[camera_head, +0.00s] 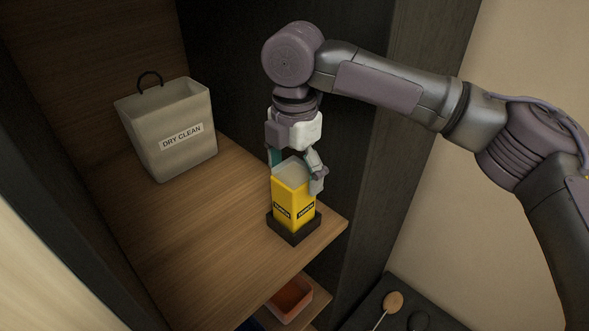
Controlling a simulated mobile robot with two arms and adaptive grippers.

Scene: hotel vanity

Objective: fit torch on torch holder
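The torch (293,203) is a yellow box-shaped block with a pale grey top and black labels on two faces. It stands upright at the dark square torch holder (293,232), near the front right corner of the wooden shelf. The holder's rim shows around the torch's foot; how deep the torch sits inside is hidden. My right gripper (296,170) points down from above, with its fingers on either side of the torch's top, against its sides. My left gripper is not in view.
A grey bag (168,136) labelled "DRY CLEAN" stands further back left on the wooden shelf (205,225). A dark panel (365,150) rises close to the right of the holder. A reddish tray (290,299) sits on a lower shelf. The shelf's middle is clear.

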